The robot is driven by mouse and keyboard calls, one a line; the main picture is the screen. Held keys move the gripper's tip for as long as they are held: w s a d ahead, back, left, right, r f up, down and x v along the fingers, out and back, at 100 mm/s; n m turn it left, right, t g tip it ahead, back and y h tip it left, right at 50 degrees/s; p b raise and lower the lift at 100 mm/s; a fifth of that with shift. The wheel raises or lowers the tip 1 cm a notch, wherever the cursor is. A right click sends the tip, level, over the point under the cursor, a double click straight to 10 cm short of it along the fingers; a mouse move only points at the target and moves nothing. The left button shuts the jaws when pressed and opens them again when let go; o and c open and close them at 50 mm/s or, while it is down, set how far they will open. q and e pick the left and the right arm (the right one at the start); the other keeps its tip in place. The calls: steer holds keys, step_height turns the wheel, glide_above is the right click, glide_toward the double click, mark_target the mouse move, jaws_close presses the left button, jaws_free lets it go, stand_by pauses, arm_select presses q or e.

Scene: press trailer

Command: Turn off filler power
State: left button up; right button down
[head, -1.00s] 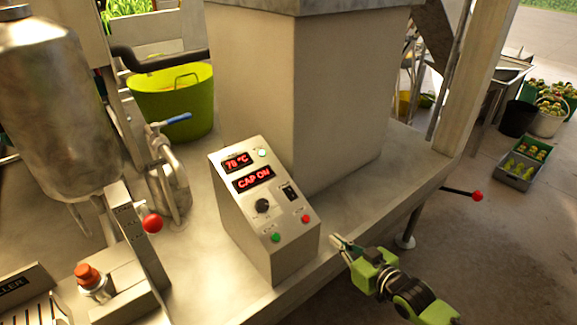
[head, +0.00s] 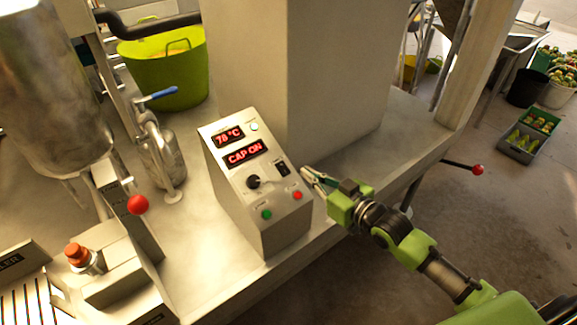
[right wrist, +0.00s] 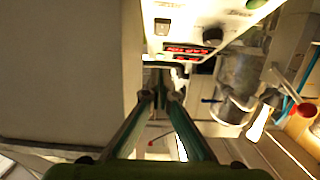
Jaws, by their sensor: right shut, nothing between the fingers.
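The grey sloped control box (head: 285,238) stands on the metal bench. Its red displays (head: 242,154) read 78 °C and CAP ON. A black rocker switch (head: 282,168) sits on the panel's right side, with a black knob (head: 253,182) to its left. In the right wrist view the rocker switch (right wrist: 162,26) is near the top, left of the knob (right wrist: 212,36). My right gripper (head: 307,174) is shut and empty, just right of the panel near the rocker switch. I cannot tell whether it touches the box. My left gripper is out of view.
A green button (head: 266,214) and a red button (head: 297,195) are low on the panel. A large grey cabinet (head: 340,70) stands behind the box. A red ball-ended lever (head: 138,204) and a blue-handled valve (head: 157,97) are to the left.

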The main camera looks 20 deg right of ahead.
steer(key=p, duration=0.1)
glide_toward(280, 163)
steer(key=w+r, duration=0.1)
steer(key=w, duration=0.1)
steer(key=w+a+r, duration=0.1)
steer(key=w, duration=0.1)
steer(key=shift+r, duration=0.4)
steer(key=shift+w+a+f, duration=0.15)
steer(key=shift+w+f, duration=0.1)
steer(key=shift+f, duration=0.3)
steer(key=shift+w+a+f, duration=0.1)
steer(key=shift+w+f, duration=0.2)
steer(key=shift+f, duration=0.25)
steer(key=shift+w+a+f+p, duration=0.2)
steer(key=shift+w+f+p, duration=0.15)
steer(key=shift+f, duration=0.35)
steer(key=shift+w+r, duration=0.1)
steer(key=shift+p, duration=0.35)
